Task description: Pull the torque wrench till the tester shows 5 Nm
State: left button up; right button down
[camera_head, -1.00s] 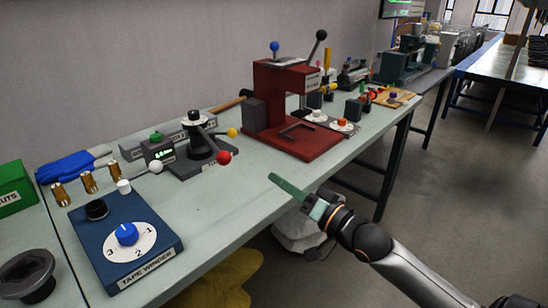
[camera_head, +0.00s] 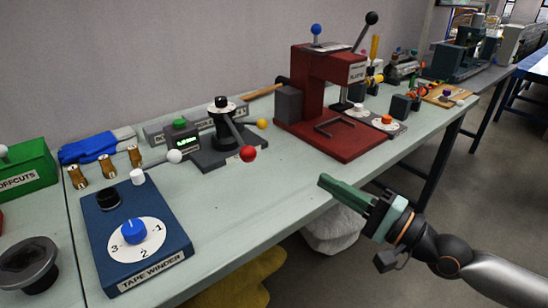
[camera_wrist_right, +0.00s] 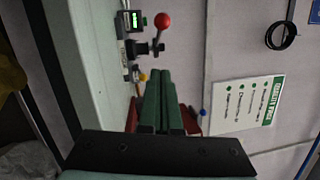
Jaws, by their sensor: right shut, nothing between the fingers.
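The torque tester (camera_head: 222,152) stands on the bench near the wall, with a dark base and a black upright post. A wrench arm (camera_head: 236,133) runs from the post toward the front and ends in a red ball (camera_head: 249,154). The green display (camera_head: 186,142) is lit, but its digits are too small to read. The red ball (camera_wrist_right: 162,20) and the display (camera_wrist_right: 134,20) also show in the right wrist view. My right gripper (camera_head: 323,181) is shut and empty, right of the red ball and apart from it, near the bench's front edge. My left gripper is not in view.
A blue tape winder (camera_head: 179,247) stands front left. A red press (camera_head: 328,138) stands right of the tester. White (camera_head: 174,156) and yellow (camera_head: 262,124) balls flank the tester. The bench top (camera_head: 255,192) between the red ball and the front edge is clear.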

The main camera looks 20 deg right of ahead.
pick_arm(q)
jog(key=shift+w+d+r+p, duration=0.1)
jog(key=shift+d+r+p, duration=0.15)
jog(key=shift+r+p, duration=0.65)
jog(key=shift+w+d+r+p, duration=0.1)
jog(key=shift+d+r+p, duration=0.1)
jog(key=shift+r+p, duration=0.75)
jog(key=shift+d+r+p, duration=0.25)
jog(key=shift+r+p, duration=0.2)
jog(key=shift+p, duration=0.9)
pick_arm(e)
jog(key=w+a+r, duration=0.2)
jog(key=w+a, duration=0.6)
jog(key=shift+a, duration=0.35)
pick_arm(q)
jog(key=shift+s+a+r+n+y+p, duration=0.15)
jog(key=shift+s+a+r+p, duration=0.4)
jog(key=shift+p, duration=0.55)
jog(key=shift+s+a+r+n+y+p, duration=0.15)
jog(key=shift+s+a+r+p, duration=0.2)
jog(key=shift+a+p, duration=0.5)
pick_arm(e)
jog(key=shift+s+a, duration=0.2)
jog(key=shift+a, duration=1.2)
jog(key=shift+s+a, duration=0.2)
jog(key=shift+a, duration=1.2)
